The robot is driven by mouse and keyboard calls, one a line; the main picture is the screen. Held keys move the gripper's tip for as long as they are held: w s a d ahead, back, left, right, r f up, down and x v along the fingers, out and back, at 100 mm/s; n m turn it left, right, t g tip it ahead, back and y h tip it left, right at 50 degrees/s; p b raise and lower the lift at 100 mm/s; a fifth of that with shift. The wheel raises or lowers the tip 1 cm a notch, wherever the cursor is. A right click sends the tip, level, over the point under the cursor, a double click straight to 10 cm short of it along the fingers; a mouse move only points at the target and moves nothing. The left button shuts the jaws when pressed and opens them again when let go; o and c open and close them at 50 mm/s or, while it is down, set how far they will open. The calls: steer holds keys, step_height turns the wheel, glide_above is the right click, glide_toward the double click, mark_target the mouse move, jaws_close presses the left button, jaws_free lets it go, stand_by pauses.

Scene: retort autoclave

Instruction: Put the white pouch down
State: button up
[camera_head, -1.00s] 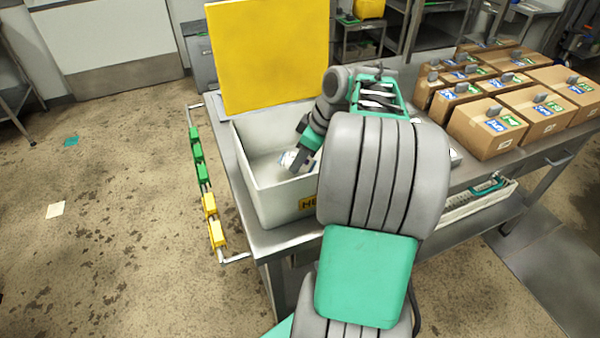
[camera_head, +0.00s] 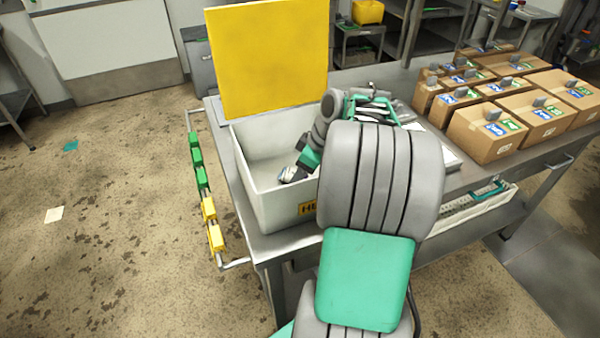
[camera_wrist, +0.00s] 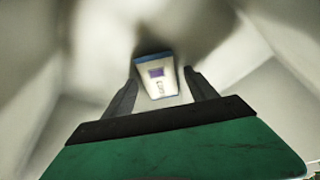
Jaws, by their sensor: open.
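The white pouch (camera_wrist: 158,78) has blue edges and a purple patch. In the wrist view it shows at and just beyond the tips of my gripper (camera_wrist: 160,82), whose two dark fingers stand apart on either side of it. I cannot tell whether a finger touches it. In the head view my gripper (camera_head: 290,175) reaches down inside the white bin (camera_head: 262,190), and a small bit of the pouch shows by its tips. My arm hides the right part of the bin.
The bin's yellow lid (camera_head: 268,58) stands upright at the back. Several cardboard boxes (camera_head: 541,118) fill the right of the steel table (camera_head: 462,178). A side rail with green and yellow clips (camera_head: 209,208) runs along the left. The bin's left floor looks clear.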

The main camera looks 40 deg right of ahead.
steer(key=shift+r, duration=0.1)
steer(key=shift+r, duration=0.25)
steer(key=p+v, duration=0.2)
steer(key=v, duration=0.9)
steer(key=shift+s+d+r, duration=0.15)
steer(key=shift+s+r, duration=0.05)
steer(key=shift+r, duration=0.1)
